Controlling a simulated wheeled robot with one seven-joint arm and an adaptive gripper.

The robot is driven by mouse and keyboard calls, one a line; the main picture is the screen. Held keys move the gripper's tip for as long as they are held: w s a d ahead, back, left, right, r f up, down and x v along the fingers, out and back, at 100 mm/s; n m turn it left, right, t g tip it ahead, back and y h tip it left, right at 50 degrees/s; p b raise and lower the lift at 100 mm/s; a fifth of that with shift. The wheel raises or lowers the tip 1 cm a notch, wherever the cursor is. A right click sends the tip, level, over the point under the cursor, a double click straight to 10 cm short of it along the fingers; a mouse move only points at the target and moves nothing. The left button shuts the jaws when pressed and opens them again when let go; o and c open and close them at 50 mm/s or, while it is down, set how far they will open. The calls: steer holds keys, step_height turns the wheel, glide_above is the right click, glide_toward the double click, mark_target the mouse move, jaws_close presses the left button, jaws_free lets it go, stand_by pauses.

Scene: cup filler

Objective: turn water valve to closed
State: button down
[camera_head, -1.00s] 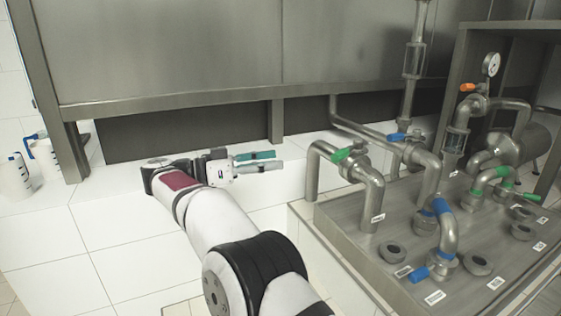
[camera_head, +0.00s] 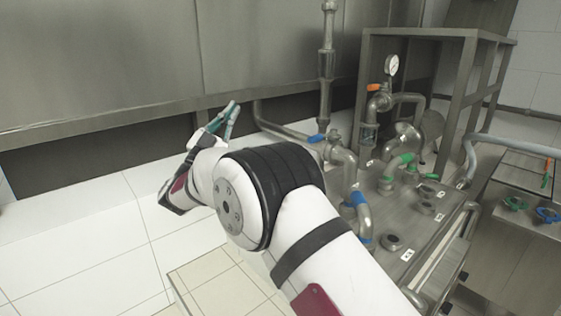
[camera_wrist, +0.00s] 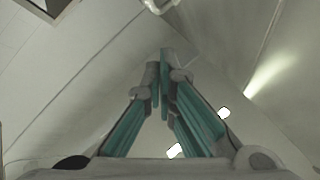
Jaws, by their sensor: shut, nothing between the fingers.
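Several coloured valve handles show on the steel pipework in the head view: a blue handle (camera_head: 316,138) by the vertical pipe, an orange handle (camera_head: 373,87) below the gauge, and a green-marked pipe (camera_head: 406,158). A blue-banded pipe (camera_head: 357,198) stands nearer, partly behind my arm. No label tells which one is the water valve. My gripper (camera_head: 233,106) is shut and empty, with green fingers pointing up, left of the pipework and apart from every handle. In the wrist view its fingertips (camera_wrist: 162,54) meet, and no valve is recognisable there.
A steel panel (camera_head: 110,60) runs behind my gripper. A steel frame (camera_head: 470,38) stands over the pipework. White tiled floor (camera_head: 85,250) is clear at left.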

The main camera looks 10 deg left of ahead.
steer(key=w+d+f+n+g+y+p, duration=0.15)
steer(key=d+n+y+p, duration=0.35)
steer(key=d+y, duration=0.75)
steer(key=s+d+f+m+g+y+p, duration=0.45)
steer(key=s+d+f+g, duration=0.25)
steer(key=s+d+f, duration=0.4)
steer(key=w+a+f+m, duration=0.1)
steer(key=w+a, duration=0.7)
steer(key=a, duration=0.2)
steer(key=shift+w+a, duration=0.35)
steer(key=shift+w, duration=0.05)
steer(key=shift+f, duration=0.1)
steer(key=shift+a, duration=0.1)
